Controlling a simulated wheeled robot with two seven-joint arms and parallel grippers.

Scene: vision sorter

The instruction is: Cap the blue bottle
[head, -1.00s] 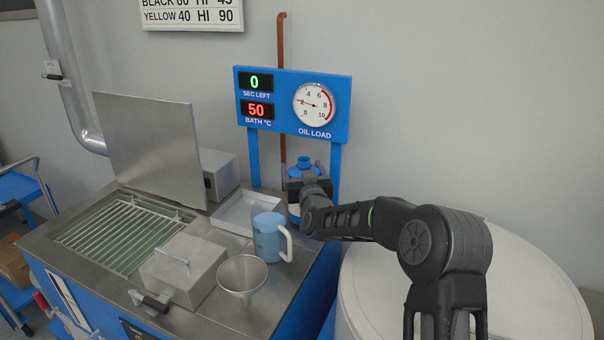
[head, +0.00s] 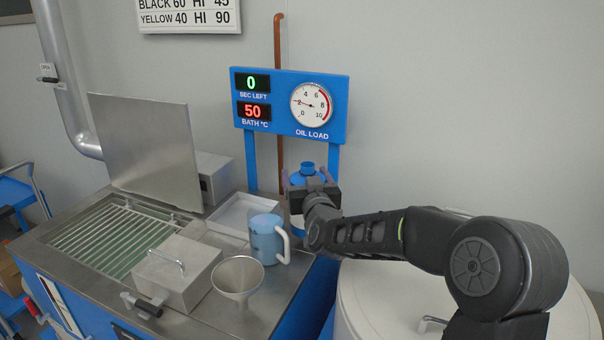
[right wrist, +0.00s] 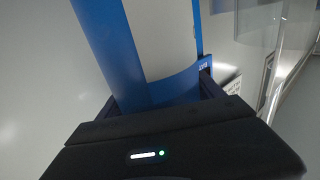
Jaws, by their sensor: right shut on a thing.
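The blue bottle (head: 298,180) stands upright at the back right of the bench, in front of the blue gauge stand. It has a blue shoulder, a small blue top (head: 307,167) and a pale lower part. I cannot tell whether that top is a cap or the bare neck. My right gripper (head: 308,181) is shut on the bottle, one finger on each side, and hides its middle. My left gripper is not in view. No separate cap shows.
A light-blue jug (head: 264,240), a metal funnel (head: 238,277), a lidded metal box (head: 180,268) and a shallow tray (head: 236,225) crowd the bench left of the bottle. The gauge panel (head: 290,104) stands behind. A large pale drum (head: 385,300) is at the right.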

